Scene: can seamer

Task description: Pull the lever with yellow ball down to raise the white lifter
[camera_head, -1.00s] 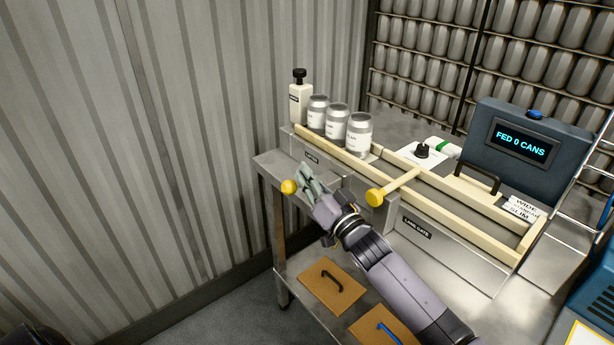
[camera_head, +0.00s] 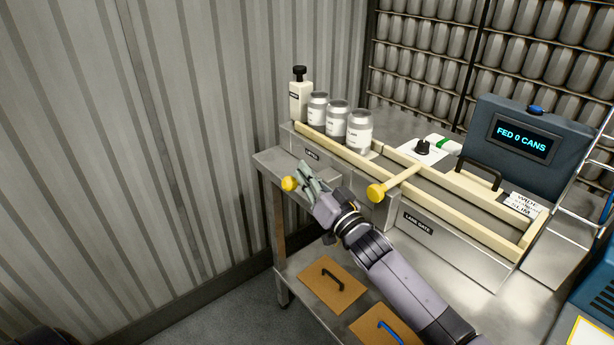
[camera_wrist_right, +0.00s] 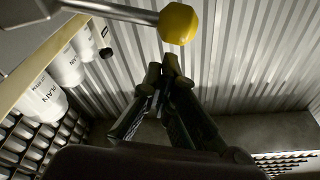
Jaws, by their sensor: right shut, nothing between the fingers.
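The lever's yellow ball (camera_head: 289,184) is at the left end of the machine, just below the label reading "LIFTER". My right gripper (camera_head: 304,172) is shut and empty, right beside the ball in the head view. In the right wrist view the yellow ball (camera_wrist_right: 178,23) sits on a metal rod (camera_wrist_right: 115,10), ahead of the shut fingers (camera_wrist_right: 163,68) with a gap visible between them. A white lifter cannot be made out for sure. My left gripper is not in view.
A second yellow knob (camera_head: 377,193) on a cream arm stands right of my gripper, near the "LANE GATE" label. Several cans (camera_head: 337,118) and a bottle (camera_head: 301,97) stand behind the cream rail. A screen (camera_head: 521,139) reads "FED 0 CANS".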

